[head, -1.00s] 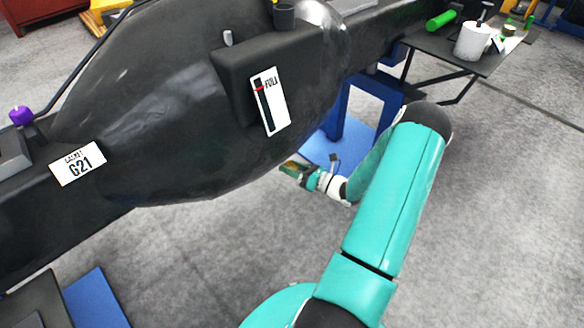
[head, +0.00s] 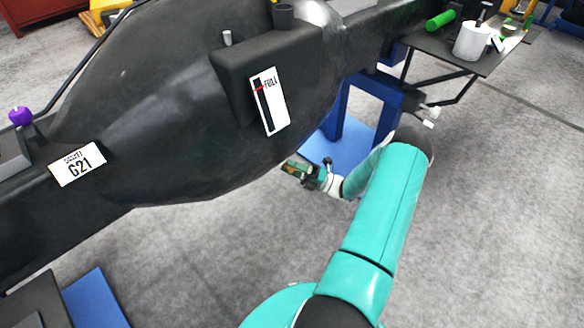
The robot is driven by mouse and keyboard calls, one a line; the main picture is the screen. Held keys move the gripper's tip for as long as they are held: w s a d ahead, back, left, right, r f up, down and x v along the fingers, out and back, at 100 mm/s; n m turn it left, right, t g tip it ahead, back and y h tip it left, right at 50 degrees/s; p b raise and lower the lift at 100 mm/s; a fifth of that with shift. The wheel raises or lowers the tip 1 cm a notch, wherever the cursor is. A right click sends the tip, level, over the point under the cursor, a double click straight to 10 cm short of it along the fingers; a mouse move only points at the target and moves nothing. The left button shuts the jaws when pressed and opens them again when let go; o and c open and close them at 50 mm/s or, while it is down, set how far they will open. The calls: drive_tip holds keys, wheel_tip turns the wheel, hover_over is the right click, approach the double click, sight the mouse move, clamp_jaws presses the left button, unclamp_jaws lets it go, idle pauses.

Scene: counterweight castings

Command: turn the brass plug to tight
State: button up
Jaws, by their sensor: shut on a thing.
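My gripper (head: 298,171) is small in the head view, just below the lower right edge of the big dark casting (head: 160,95). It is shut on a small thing. Green and brownish colour shows at its tip, but it is too small to tell the held thing from the jaws. I cannot make out the brass plug for certain. The casting's underside is hidden from this view. A white card with a dark bar and a red mark (head: 270,101) is on the casting's side, above my gripper.
A blue stand (head: 366,118) is behind my gripper. A dark side table (head: 465,57) at the back right bears a white pot (head: 472,41) and a green cylinder (head: 440,20). Grey floor is clear at the right.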

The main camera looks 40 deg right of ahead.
drive_tip(key=shift+m+y, duration=0.3)
idle(0.5)
drive_tip(key=o, duration=1)
drive_tip(key=v, duration=1.3)
drive_tip(key=shift+s+d+f, duration=0.1)
drive_tip(key=shift+s+f, duration=0.2)
drive_tip(key=shift+f, duration=0.05)
